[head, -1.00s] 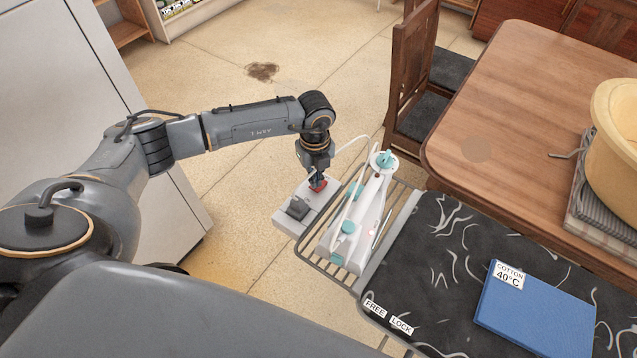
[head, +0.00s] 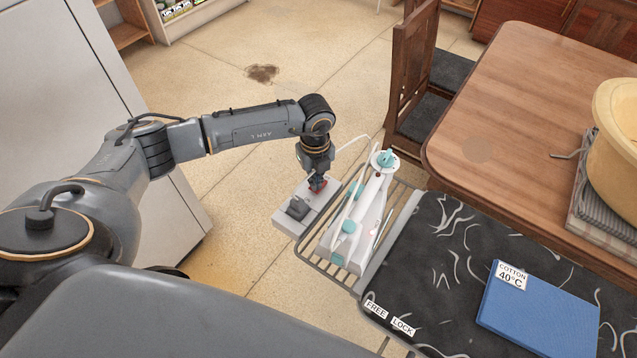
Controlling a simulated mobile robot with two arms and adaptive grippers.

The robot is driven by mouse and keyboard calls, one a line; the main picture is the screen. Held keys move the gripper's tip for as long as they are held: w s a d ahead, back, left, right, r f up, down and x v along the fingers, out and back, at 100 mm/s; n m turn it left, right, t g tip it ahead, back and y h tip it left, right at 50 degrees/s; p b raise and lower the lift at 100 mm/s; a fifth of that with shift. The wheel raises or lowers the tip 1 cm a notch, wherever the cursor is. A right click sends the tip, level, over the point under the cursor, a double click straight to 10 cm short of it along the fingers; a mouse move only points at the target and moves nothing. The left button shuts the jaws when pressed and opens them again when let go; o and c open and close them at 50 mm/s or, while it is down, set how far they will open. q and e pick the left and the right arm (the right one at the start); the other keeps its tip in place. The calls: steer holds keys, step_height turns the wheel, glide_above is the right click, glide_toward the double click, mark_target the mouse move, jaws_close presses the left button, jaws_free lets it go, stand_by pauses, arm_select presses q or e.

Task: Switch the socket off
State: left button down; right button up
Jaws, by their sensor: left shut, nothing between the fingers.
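The socket (head: 309,215) is a light grey block at the left end of the ironing board, beside the wire rack. A dark plug (head: 297,208) sits in its near part. A red switch (head: 319,188) shows at its far part, mostly hidden under my left gripper. My left gripper (head: 317,186) is shut and empty, pointing down with its tips at the red switch. Whether the tips press the switch or only hover over it cannot be told. My right gripper is not in view.
A white and teal iron (head: 358,220) rests on the wire rack (head: 317,261), right of the socket. The ironing board (head: 430,275) bears a folded blue cloth (head: 537,309). A wooden table (head: 520,110) and a chair (head: 408,75) stand behind. Floor is free beyond the socket.

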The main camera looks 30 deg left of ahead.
arm_select(q)
steer(key=shift+s+f, duration=0.1)
steer(key=shift+r+p, duration=0.75)
steer(key=shift+r, duration=0.05)
steer(key=shift+r+p, duration=1.85)
steer(key=shift+r, duration=0.85)
